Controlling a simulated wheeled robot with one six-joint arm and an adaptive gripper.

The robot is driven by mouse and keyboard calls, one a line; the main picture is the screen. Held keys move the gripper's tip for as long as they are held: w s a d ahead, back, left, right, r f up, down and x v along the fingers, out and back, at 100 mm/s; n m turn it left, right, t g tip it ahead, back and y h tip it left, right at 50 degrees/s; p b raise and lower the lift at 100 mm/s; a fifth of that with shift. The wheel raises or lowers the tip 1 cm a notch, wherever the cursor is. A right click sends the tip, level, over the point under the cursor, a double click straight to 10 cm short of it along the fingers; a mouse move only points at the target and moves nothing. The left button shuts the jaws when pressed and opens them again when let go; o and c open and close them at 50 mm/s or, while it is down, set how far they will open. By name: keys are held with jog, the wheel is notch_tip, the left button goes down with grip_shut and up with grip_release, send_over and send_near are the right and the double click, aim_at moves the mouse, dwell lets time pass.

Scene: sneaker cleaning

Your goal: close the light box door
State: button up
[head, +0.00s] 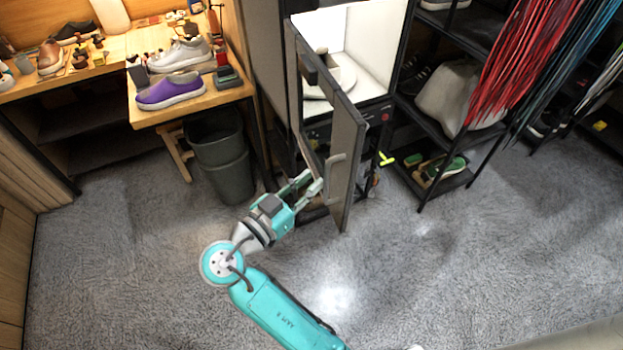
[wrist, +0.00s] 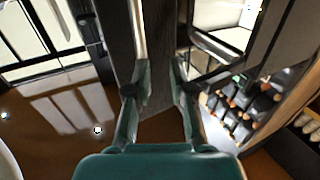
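The light box (head: 368,50) has a bright white interior with a round white turntable (head: 334,80) inside. Its grey-framed door (head: 347,150) stands wide open, swung out toward the room, with a pale handle (head: 334,172) on the frame. My gripper (head: 310,183) is at the lower part of the door, left of the handle in the head view. In the wrist view, my fingers (wrist: 160,90) are apart, with a dark grey upright panel (wrist: 150,50) beyond the gap. I cannot tell whether they touch the door.
A dark bin (head: 222,160) stands left of my gripper, under a wooden bench (head: 190,112) with a purple shoe (head: 170,91). A black shelf rack (head: 455,130) with shoes and hanging laces stands right of the light box. Grey carpet (head: 440,270) in front is clear.

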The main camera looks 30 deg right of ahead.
jog(key=shift+w+d, duration=0.25)
jog(key=shift+d, duration=0.4)
grip_shut()
jog(key=shift+c, duration=1.8)
grip_release()
jog(key=o, duration=0.4)
jog(key=shift+c, duration=0.2)
jog(key=shift+a, duration=0.1)
jog(key=v, duration=1.2)
